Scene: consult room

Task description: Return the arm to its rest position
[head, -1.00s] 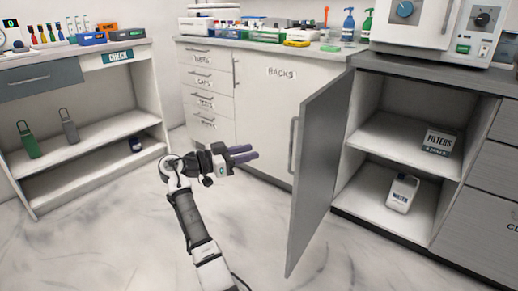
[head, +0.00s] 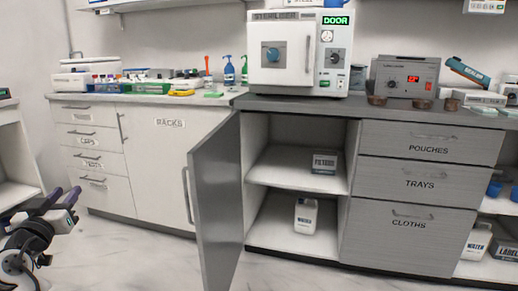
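My gripper (head: 62,193) shows at the lower left edge of the head view. Only the end of my arm is in view, and the rest is cut off by the frame edge. No other thing is named by the task.
An open grey cabinet door (head: 217,205) juts out right of my gripper. Its cabinet (head: 270,238) holds a white water jug (head: 305,216) and a filters box (head: 324,163). A white sterilizer (head: 298,55) stands above. Floor (head: 150,260) between gripper and door is clear.

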